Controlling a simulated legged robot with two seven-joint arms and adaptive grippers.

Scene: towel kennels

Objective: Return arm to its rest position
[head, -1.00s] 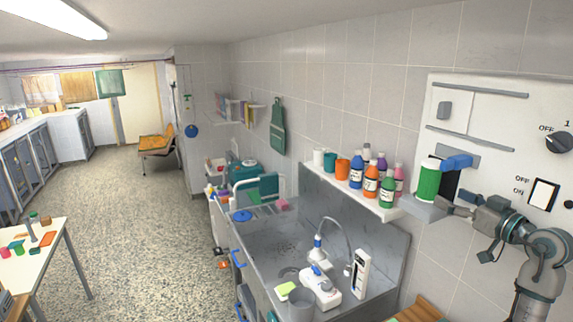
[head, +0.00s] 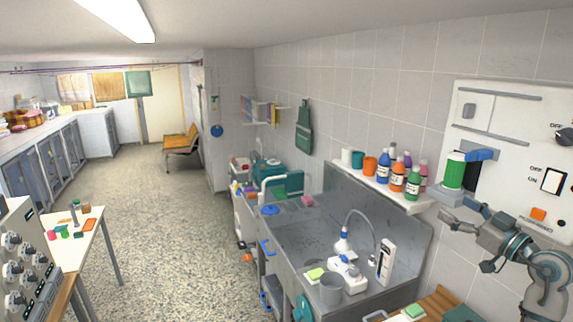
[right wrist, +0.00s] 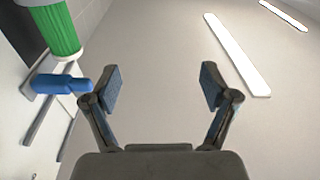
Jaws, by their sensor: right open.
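My right arm comes in at the right edge of the head view. Its gripper (head: 456,212) is just below a green cylinder with a white rim (head: 454,170) at the wall panel. A blue part (head: 481,155) sits beside the cylinder's top. In the right wrist view, my right gripper (right wrist: 161,86) has its two fingers spread, with nothing between them. The green cylinder (right wrist: 55,28) and the blue part (right wrist: 60,84) are left of the fingers there, apart from them. My left gripper is not in view.
The white wall panel (head: 510,125) with switches stands close to my right arm. A shelf (head: 400,195) with several bottles and a steel sink (head: 300,240) lie left of it. A knobbed panel (head: 22,265) and a small table (head: 90,240) are at left. The middle floor is clear.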

